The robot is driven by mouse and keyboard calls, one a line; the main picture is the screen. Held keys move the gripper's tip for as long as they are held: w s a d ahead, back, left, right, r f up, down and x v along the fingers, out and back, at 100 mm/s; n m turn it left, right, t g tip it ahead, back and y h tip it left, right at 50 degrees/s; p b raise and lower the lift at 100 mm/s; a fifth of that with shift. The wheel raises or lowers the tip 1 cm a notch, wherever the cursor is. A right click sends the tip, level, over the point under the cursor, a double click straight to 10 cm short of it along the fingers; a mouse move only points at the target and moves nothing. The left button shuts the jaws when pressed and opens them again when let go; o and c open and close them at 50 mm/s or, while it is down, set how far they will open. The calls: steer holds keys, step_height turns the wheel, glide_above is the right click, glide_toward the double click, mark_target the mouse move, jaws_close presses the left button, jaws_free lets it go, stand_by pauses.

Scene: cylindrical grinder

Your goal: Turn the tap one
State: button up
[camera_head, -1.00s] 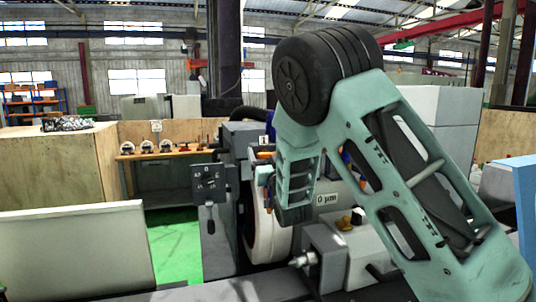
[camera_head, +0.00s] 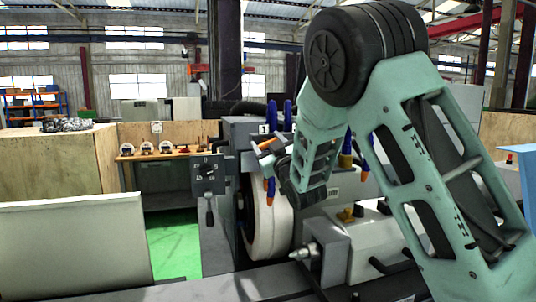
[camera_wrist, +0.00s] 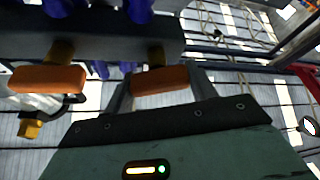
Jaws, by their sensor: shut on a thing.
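The tap handle in my gripper is an orange bar (camera_wrist: 160,79) on a brass stem, under a dark block. My gripper (camera_wrist: 160,92) has one finger on each side of this bar in the wrist view and is shut on it. A second orange tap handle (camera_wrist: 47,78) sits apart to the left there, with no finger on it. In the head view my gripper (camera_head: 272,154) is at the grinder's upper front, close to an orange handle (camera_head: 267,144) below a plate marked 1 (camera_head: 263,128). My arm hides part of this area.
Blue hoses (camera_head: 287,115) and an orange-tipped nozzle (camera_head: 270,192) are close to my gripper. The grinding wheel (camera_head: 268,225) is below it. A control box with a lever (camera_head: 208,174) stands to the left. Green floor (camera_head: 174,248) is open beyond the white panel (camera_head: 72,245).

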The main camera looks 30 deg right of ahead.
steer(key=n+y+b, duration=0.1)
steer(key=n+b, duration=0.1)
steer(key=n, duration=0.1)
steer(key=n+y+b, duration=0.1)
steer(key=n, duration=0.1)
steer(key=shift+f+g+y, duration=0.25)
steer(key=shift+g+y, duration=0.05)
steer(key=shift+g, duration=0.1)
steer(key=n+g+y+b, duration=0.1)
steer(key=n+b, duration=0.2)
steer(key=n, duration=0.1)
steer(key=shift+n, duration=0.4)
steer(key=n+g+b, duration=0.1)
steer(key=n, duration=0.2)
steer(key=n+g+y+b, duration=0.1)
steer(key=n+b, duration=0.1)
steer(key=n, duration=0.1)
steer(key=shift+g, duration=0.3)
steer(key=shift+a+n, duration=0.1)
steer(key=shift+n, duration=0.2)
steer(key=o, duration=1)
steer(key=shift+b, duration=0.3)
